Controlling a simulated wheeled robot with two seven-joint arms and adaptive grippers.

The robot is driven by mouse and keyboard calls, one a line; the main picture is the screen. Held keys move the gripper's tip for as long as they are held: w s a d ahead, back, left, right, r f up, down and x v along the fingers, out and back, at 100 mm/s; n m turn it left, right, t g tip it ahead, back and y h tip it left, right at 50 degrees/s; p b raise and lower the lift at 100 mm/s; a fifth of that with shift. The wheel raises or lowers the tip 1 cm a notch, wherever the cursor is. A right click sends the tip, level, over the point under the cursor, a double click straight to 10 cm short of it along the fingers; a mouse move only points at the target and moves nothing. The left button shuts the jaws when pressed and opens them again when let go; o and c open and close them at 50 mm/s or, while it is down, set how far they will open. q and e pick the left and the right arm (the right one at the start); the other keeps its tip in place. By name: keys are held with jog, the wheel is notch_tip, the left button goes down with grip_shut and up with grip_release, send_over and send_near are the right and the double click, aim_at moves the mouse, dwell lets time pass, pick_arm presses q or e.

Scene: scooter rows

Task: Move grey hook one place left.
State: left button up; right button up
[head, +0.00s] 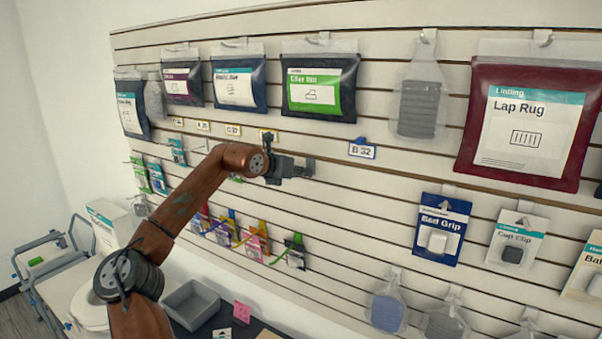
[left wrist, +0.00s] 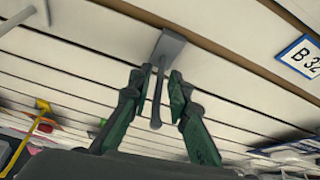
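The grey hook (left wrist: 170,45) is on the slatted wall in the left wrist view, its flat plate against the slats and its thin prong reaching toward my palm. My left gripper (left wrist: 161,72) has its two dark green fingers on either side of the prong. Narrow gaps appear between the fingers and the prong, so the gripper looks open around it. In the head view my left gripper (head: 298,168) is at the wall, below and left of the B 32 label (head: 362,150). It largely hides the hook there. My right gripper is out of view.
Dark bags, including a green-labelled one (head: 318,86), hang above my arm. A grey-filled bag (head: 419,100) and the Lap Rug (head: 525,125) hang to the right. Small colourful packs (head: 257,243) hang below. Bare slats lie right of my gripper. A grey bin (head: 190,303) stands below.

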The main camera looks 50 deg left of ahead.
pick_arm(q)
jog(key=shift+o, duration=0.8)
jog(key=shift+s+r, duration=0.15)
jog(key=v, duration=1.2)
jog(key=shift+s, duration=0.15)
